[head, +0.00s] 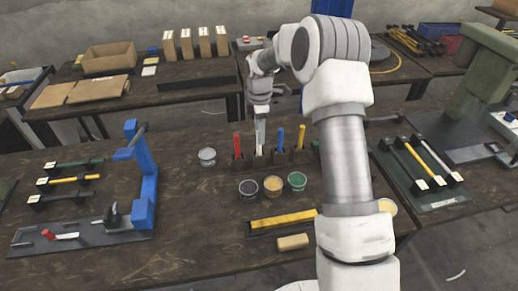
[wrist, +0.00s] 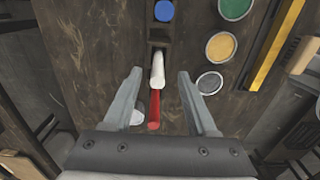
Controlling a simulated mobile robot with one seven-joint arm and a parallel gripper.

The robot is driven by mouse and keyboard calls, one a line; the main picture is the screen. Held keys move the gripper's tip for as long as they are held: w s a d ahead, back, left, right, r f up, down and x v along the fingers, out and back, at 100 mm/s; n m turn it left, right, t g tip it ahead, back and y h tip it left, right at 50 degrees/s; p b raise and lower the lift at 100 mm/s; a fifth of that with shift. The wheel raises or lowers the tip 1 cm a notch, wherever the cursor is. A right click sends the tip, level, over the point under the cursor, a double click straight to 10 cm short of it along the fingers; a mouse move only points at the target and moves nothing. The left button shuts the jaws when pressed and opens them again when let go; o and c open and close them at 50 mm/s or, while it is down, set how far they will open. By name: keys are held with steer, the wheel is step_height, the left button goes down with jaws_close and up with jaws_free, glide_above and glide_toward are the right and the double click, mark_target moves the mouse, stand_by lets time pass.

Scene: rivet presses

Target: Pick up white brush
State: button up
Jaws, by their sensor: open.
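The white brush (head: 259,137) stands upright in a dark holder block in the middle of the bench, between a red brush (head: 237,143) and a blue brush (head: 280,138). My gripper (head: 260,108) is directly above the white brush, pointing down. In the wrist view my open gripper (wrist: 159,78) has one finger on each side of the white brush (wrist: 157,68), with a gap on both sides. The red brush (wrist: 154,112) shows nearer the palm, and the blue brush (wrist: 164,11) lies at the top edge. The bristles are hidden in the holder.
A yellow brush (head: 301,137) stands right of the blue one. Several small cups, including a green one (head: 297,181), sit in front of the holders. A clear cup (head: 207,156) is at the left. A blue press (head: 146,178) stands farther left.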

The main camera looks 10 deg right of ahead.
glide_above(259, 155)
steer(key=f, duration=0.2)
steer(key=w+f, duration=0.1)
steer(key=f, duration=0.1)
steer(key=shift+d+f, duration=0.1)
steer(key=shift+f, duration=0.2)
jaws_close()
